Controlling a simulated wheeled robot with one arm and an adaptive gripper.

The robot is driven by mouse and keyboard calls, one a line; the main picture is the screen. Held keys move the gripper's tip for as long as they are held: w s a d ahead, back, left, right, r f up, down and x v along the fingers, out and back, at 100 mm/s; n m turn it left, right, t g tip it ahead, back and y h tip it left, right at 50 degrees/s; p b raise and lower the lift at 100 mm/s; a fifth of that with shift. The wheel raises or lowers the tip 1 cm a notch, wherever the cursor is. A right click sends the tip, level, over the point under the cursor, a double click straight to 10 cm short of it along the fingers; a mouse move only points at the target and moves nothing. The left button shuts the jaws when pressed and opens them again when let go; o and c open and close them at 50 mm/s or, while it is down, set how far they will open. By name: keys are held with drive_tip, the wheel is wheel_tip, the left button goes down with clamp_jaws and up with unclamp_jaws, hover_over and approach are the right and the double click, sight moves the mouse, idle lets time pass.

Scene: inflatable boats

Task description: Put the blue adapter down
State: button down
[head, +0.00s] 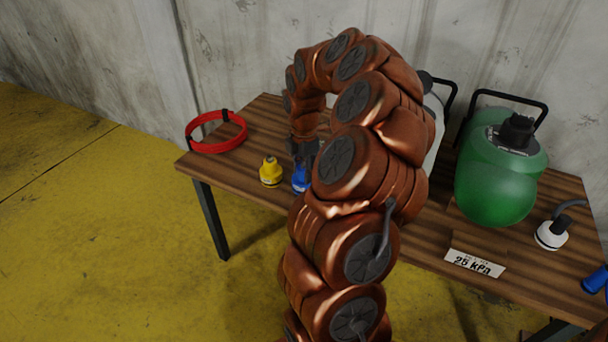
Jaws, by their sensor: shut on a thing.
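The blue adapter (299,179) is at the front of the wooden table (245,142), just right of a yellow adapter (270,172). My gripper (300,158) points down over the blue adapter and is shut on it. My copper-coloured arm hides part of the gripper and the adapter's right side. I cannot tell whether the adapter's base touches the table top.
A red hose ring (217,132) lies at the table's left end. A green tank (497,180) stands at the right, with a white tank (433,130) partly behind my arm. A "25 kPa" card (474,263), a white adapter (551,234) and another blue piece (595,280) are at the right.

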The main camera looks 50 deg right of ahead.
drive_tip(key=shift+f, duration=0.6)
drive_tip(key=shift+f, duration=0.2)
drive_tip(key=c, duration=0.7)
unclamp_jaws()
drive_tip(key=shift+r, duration=0.1)
